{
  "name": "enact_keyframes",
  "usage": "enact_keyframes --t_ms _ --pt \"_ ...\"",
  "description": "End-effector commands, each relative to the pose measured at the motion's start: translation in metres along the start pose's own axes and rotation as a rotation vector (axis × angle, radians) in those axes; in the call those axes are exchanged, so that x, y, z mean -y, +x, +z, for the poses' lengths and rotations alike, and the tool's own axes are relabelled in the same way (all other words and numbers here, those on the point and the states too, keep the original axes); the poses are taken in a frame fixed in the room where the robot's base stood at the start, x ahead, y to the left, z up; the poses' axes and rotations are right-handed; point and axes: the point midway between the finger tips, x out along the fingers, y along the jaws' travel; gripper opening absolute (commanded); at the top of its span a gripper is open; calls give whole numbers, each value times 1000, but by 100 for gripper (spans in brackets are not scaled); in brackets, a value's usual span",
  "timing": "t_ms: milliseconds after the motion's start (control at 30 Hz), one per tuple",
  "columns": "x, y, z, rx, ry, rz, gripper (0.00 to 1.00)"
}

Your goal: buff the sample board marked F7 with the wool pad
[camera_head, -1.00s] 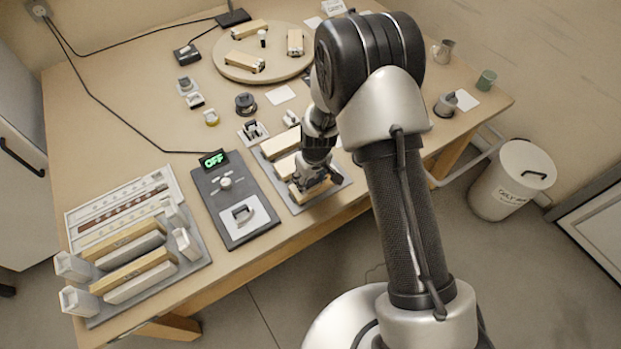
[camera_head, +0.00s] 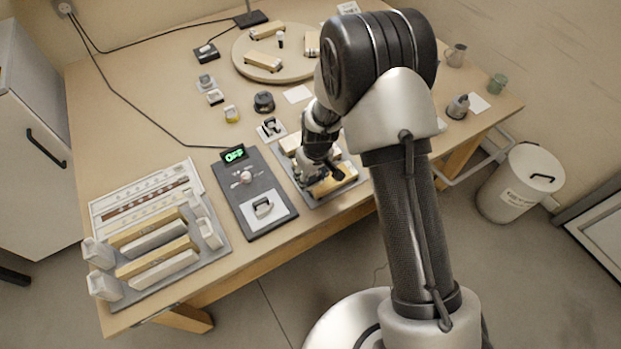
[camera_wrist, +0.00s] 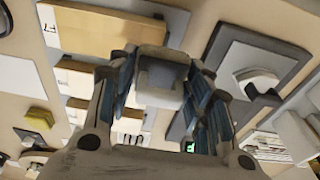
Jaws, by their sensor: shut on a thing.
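My gripper (camera_head: 312,182) is low over the grey tray of wooden sample boards at the bench's front edge. In the wrist view my gripper (camera_wrist: 160,100) is shut on a pale grey block with a darker face, which looks like the wool pad (camera_wrist: 163,68). The fingers hide part of it. Wooden sample boards (camera_wrist: 120,32) with pale parts lie beside and behind the pad. One has a small dark mark at its left end that may read F7, but it is too small to be sure. I cannot tell whether the pad touches a board.
Left of the tray is a dark panel (camera_head: 226,182) with a green OFF display and a pad on a white plate. Farther left is a rack (camera_head: 215,246) of long blocks. A round turntable (camera_head: 245,71) with boards stands at the back. A lidded bin (camera_head: 512,196) stands right.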

Motion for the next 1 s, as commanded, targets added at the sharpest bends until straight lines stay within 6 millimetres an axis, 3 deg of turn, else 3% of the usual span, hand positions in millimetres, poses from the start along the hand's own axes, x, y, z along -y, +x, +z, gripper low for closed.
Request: enact_keyframes --t_ms 433,1000 --pt "-4 -40 -11 -3 2 1 24" --pt "-4 -42 -11 -1 3 1 24"
